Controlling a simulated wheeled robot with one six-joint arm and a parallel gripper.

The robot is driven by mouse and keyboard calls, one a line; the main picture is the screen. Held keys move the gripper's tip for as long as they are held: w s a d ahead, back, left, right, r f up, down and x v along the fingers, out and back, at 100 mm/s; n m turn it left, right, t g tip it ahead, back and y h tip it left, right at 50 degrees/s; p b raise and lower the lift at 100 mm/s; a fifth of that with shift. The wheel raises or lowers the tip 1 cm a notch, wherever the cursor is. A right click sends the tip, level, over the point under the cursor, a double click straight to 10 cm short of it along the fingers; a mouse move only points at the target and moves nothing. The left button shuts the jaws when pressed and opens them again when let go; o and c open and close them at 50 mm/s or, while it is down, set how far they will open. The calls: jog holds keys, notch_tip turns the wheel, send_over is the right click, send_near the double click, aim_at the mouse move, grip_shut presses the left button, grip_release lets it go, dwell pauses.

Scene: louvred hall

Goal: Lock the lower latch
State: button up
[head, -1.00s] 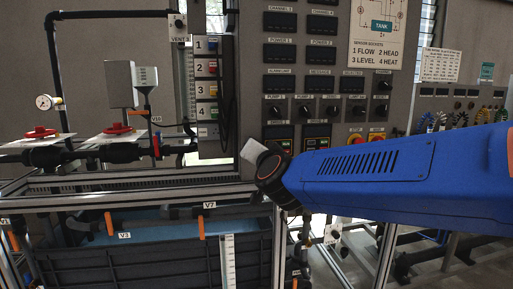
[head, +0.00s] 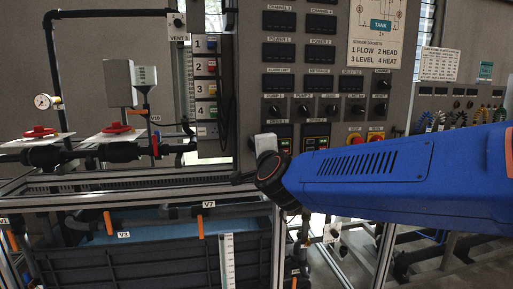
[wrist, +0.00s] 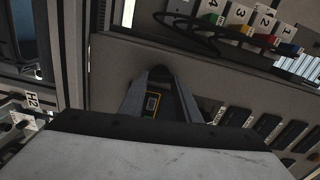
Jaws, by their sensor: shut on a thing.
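My gripper (wrist: 158,78) is shut, its two grey fingers converging on a small dark piece, which I take to be the lower latch (wrist: 158,70). It lies by the lower edge of the grey control panel (wrist: 115,70). Most of the latch is hidden between the fingertips, so its exact angle cannot be told. In the head view my blue arm comes in from the right, and its pale wrist end stands in front of the lower left part of the control panel (head: 248,75). The fingers are hardly distinguishable there against the dark frame.
A numbered strip of coloured sockets (head: 206,85) stands left of the panel. A metal frame rail (head: 130,185) runs below it, over a dark tank (head: 150,255) with orange valve handles (head: 197,228). Red valves and a gauge (head: 43,101) are at far left.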

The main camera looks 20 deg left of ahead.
jog(key=shift+f+m, duration=0.1)
jog(key=shift+m, duration=0.6)
jog(key=o, duration=0.8)
jog(key=shift+d, duration=0.1)
jog(key=v, duration=1.7)
jog(key=shift+s, duration=0.2)
